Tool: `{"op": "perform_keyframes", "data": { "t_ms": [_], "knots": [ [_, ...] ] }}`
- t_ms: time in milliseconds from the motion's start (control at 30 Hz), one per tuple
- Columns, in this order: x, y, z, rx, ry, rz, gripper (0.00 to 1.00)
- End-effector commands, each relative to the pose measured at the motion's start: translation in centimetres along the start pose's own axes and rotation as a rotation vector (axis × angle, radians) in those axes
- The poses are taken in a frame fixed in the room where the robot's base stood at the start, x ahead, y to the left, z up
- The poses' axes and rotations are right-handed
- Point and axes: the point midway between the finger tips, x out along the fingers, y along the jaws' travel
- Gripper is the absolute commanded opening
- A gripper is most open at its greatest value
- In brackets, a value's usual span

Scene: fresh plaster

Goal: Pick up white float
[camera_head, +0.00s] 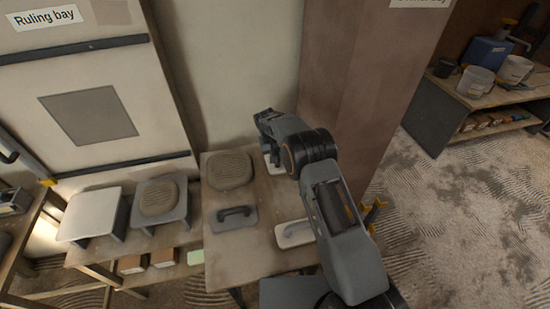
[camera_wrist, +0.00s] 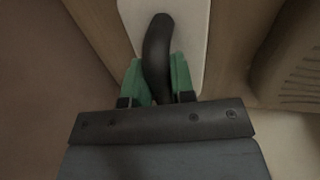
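A white float with a dark curved handle (camera_wrist: 157,45) lies under my gripper (camera_wrist: 158,65) in the wrist view. The green fingers sit on both sides of the handle, close against it, with no clear gap. In the head view a strip of this float's white plate (camera_head: 269,160) shows at the back of the wooden table, partly hidden by my arm. Another pale float (camera_head: 293,233) with a handle lies nearer on the same table, partly behind my arm. I cannot tell whether the held float is clear of the table.
A brown pillar (camera_head: 350,90) stands close behind my arm. Buckets (camera_head: 475,82) stand far right.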

Motion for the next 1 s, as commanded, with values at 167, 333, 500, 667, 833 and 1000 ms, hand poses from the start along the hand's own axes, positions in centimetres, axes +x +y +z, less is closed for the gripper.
{"op": "perform_keyframes", "data": {
  "t_ms": [167, 333, 500, 667, 833, 1000],
  "knots": [
    [0.0, 0.0, 0.0, 0.000, 0.000, 0.000, 0.06],
    [-0.1, 0.0, 0.0, 0.000, 0.001, 0.000, 0.00],
    [-0.1, 0.0, 0.0, 0.000, 0.001, 0.000, 0.00],
    [-0.6, 0.1, -0.1, 0.000, 0.002, 0.000, 0.00],
    [-2.4, 0.5, -0.1, 0.000, 0.004, 0.000, 0.00],
    [-5.6, -0.9, 0.4, -0.002, 0.005, -0.001, 0.00]
  ]
}}
